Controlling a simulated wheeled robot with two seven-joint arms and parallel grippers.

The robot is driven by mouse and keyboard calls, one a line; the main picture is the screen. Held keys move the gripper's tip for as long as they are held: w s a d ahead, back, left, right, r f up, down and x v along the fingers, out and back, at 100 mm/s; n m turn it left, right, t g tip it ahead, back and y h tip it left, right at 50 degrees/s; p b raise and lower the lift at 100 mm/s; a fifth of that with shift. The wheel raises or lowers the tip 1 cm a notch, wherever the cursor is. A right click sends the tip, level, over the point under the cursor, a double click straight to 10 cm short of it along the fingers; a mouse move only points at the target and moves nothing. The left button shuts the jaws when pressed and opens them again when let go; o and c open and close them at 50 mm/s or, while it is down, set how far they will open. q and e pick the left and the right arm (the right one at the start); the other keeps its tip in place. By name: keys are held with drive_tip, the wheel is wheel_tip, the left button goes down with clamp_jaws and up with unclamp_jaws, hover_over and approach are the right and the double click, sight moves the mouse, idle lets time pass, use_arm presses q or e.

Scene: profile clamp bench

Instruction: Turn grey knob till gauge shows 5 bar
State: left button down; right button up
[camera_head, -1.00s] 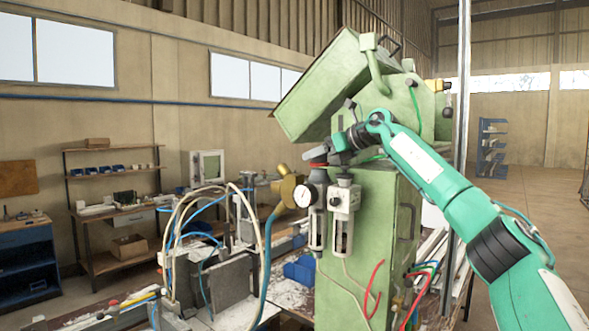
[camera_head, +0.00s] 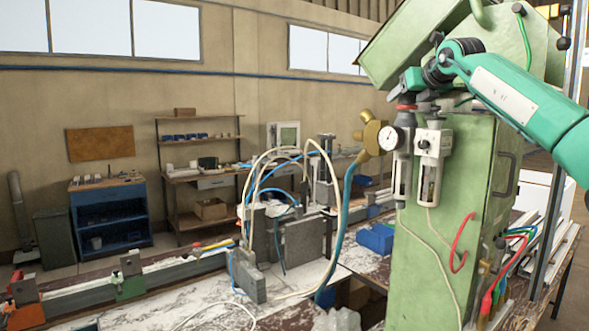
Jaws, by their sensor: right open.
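The round white gauge (camera_head: 391,139) sits on the front of the regulator, on the left face of the green machine. Its needle is too small to read. Just above and right of it is a red ring (camera_head: 405,107). The grey knob (camera_head: 406,100) at the top of the regulator is mostly hidden by my right gripper (camera_head: 403,92). The right gripper is open and comes down over the knob from above. I cannot tell if its fingers touch it. My left gripper is not in view.
A second unit with a clear bowl (camera_head: 430,165) stands close to the right of the regulator. A brass fitting (camera_head: 371,135) with a blue hose is on the left. The green machine (camera_head: 450,260) is behind. The bench at left holds a clamp rail (camera_head: 80,297).

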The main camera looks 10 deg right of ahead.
drive_tip(key=shift+f+m+h+b, duration=0.1)
drive_tip(key=shift+m+h+b, duration=0.3)
drive_tip(key=shift+h, duration=0.1)
drive_tip(key=b+v, duration=0.7)
drive_tip(key=v, duration=0.7)
drive_tip(key=w+a+f+n+y, duration=0.2)
drive_tip(key=a+f, duration=0.4)
drive_tip(key=a, duration=0.3)
drive_tip(key=w+a+f+n+g+y, duration=0.1)
drive_tip(key=w+a+f+y, duration=0.4)
drive_tip(key=a, duration=0.5)
drive_tip(key=w+a+f+n+g+y+p, duration=0.1)
drive_tip(key=w+a+f+n+y, duration=0.1)
drive_tip(key=w+a+f, duration=0.3)
drive_tip(key=a+f+y, duration=0.1)
drive_tip(key=a+f, duration=0.2)
drive_tip(key=a, duration=0.2)
drive_tip(key=shift+w+n+y, duration=0.3)
drive_tip(key=shift+n, duration=0.1)
